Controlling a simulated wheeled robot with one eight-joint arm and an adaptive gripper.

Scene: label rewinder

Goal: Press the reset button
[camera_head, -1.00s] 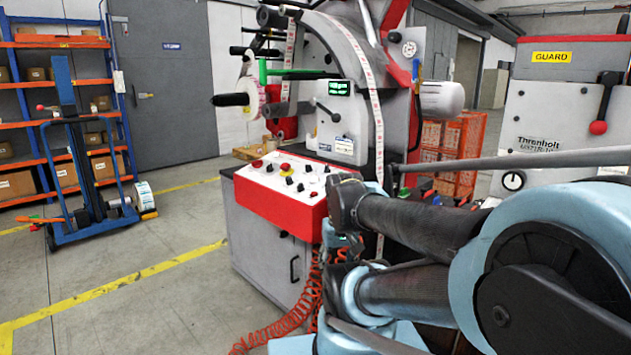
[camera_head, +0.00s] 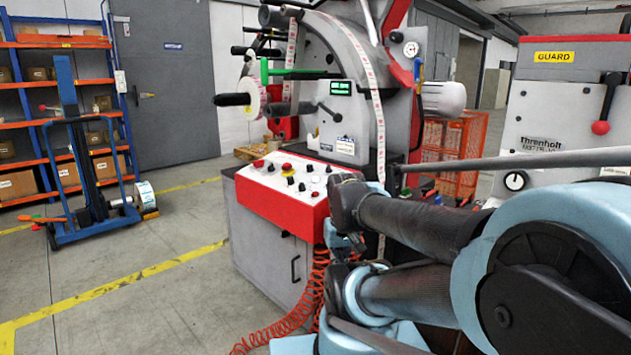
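The rewinder's control panel (camera_head: 290,187) is a red box with a sloped white top, in the middle of the head view. Its top carries a larger red button (camera_head: 286,167), a smaller red button (camera_head: 258,163) at the left, several black knobs and small pale buttons. The labels are too small to read, so I cannot tell which one is the reset button. My arm reaches in from the right, and its dark joint stands close in front of the panel's right end, hiding part of it. I cannot make out my gripper's fingers.
The rewinder (camera_head: 345,90) rises behind the panel, with a black-tipped spindle (camera_head: 232,99) at its left. A coiled red hose (camera_head: 315,300) hangs below the panel. A blue trolley (camera_head: 78,160) stands at the left. The floor between it and the machine is clear.

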